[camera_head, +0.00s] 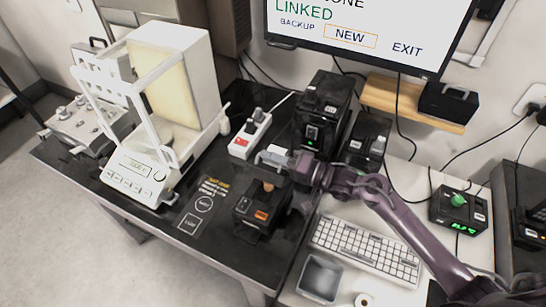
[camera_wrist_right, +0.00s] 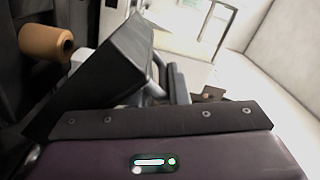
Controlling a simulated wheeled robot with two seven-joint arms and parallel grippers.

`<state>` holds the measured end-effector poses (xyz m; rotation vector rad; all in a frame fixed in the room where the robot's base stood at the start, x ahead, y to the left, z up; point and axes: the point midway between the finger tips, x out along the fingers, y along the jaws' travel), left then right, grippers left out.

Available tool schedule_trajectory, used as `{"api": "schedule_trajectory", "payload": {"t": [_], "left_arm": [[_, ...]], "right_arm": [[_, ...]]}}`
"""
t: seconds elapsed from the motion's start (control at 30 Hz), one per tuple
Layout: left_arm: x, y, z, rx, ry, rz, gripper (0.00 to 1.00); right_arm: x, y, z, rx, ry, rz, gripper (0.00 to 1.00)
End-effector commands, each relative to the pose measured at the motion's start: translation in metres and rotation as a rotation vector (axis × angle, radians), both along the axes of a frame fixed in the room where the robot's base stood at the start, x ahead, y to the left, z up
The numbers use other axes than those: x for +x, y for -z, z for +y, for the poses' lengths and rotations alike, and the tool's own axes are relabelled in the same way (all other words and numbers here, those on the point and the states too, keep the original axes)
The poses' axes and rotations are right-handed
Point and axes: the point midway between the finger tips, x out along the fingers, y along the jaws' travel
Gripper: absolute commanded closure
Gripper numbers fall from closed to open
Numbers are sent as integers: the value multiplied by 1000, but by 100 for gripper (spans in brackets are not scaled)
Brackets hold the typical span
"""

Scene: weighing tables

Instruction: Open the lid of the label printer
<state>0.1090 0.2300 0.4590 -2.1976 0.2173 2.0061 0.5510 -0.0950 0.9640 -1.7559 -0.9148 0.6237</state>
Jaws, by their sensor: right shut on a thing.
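The label printer (camera_head: 256,219) is a small black box with an orange button, on the black table in the head view. Its lid (camera_wrist_right: 112,78) is the dark panel tilted up steeply in the right wrist view. A tan roll (camera_wrist_right: 45,43) shows beside the lid there, and the roll (camera_head: 268,186) also shows at the top of the printer in the head view. My right gripper (camera_head: 272,157) is above the back of the printer, shut on the raised lid. The grip itself is partly hidden in both views. My left gripper is not in view.
A white balance with an open-framed glass shield (camera_head: 139,177) stands left. A power strip (camera_head: 249,135) and a black device (camera_head: 322,112) stand behind the printer. A keyboard (camera_head: 366,248) and grey bin (camera_head: 320,278) lie right. The table left of the printer is mostly clear.

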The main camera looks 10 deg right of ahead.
Motion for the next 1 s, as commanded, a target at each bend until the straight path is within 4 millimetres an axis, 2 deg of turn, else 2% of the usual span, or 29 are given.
{"api": "schedule_trajectory", "payload": {"t": [0.07, 0.1, 0.23, 0.57, 1.0], "left_arm": [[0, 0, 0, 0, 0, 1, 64], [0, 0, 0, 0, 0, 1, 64], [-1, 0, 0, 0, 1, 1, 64], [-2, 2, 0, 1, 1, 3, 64], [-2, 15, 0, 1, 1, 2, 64]], "right_arm": [[-1, -4, 4, 9, -8, -5, 100], [-1, -4, 4, 8, -8, -6, 84], [-1, -3, 3, 6, -6, -4, 69], [-3, 0, -3, 2, -1, -2, 69], [-43, 0, -55, 2, -4, -2, 69]]}}
